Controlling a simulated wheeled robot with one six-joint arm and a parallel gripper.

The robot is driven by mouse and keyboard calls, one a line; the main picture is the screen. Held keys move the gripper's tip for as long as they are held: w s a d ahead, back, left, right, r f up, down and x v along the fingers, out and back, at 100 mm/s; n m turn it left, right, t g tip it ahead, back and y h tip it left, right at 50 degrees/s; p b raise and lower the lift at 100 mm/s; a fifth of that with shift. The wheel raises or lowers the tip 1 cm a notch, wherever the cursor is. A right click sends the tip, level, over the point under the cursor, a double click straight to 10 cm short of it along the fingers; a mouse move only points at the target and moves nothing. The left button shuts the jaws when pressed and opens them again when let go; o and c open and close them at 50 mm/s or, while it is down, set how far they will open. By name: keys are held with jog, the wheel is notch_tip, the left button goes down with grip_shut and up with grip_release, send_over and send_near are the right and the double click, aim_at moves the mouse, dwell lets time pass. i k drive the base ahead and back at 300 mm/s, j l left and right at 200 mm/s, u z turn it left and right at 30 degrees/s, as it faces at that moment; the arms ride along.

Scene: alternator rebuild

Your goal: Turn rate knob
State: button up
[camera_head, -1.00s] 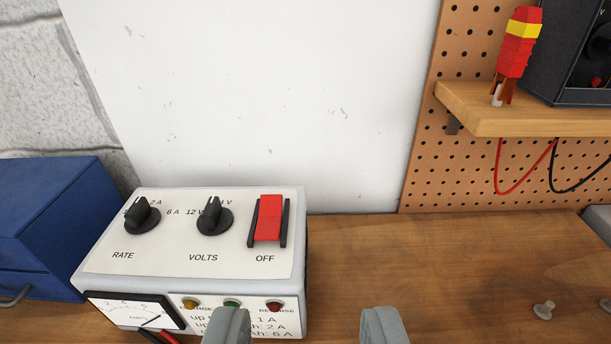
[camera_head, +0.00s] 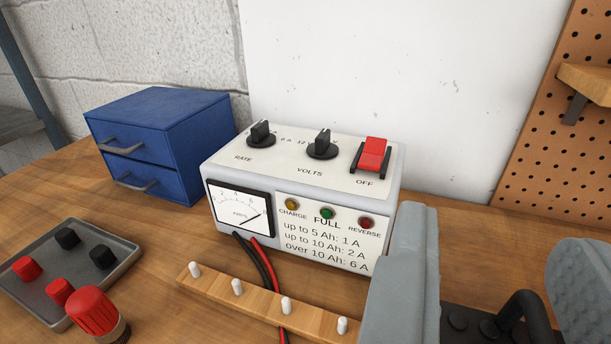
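The rate knob (camera_head: 261,134) is a black knob at the left on the sloping top of the white charger (camera_head: 215,160), above the label RATE. The black volts knob (camera_head: 322,145) sits to its right, and the red OFF switch (camera_head: 372,157) is farther right. The front has an ammeter (camera_head: 240,208), three small lamps and printed lines of charge rates. My gripper (camera_head: 495,275) is at the lower right, its two grey fingers wide apart. It is right of and nearer than the charger, away from the rate knob. Nothing shows gripped between the fingers.
A blue drawer box (camera_head: 160,145) stands close left of the charger. In front are a wooden peg rail (camera_head: 262,304), red and black leads, a grey tray (camera_head: 40,262) with caps, and a red cylinder (camera_head: 98,312). A black handle (camera_head: 525,312) shows between my fingers.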

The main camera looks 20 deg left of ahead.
aim_at(260, 136)
jog(key=k+l+z, duration=0.2)
jog(key=z, duration=0.3)
jog(key=k+l+z, duration=0.15)
jog(key=l+z, duration=0.35)
jog(key=u, duration=1.6)
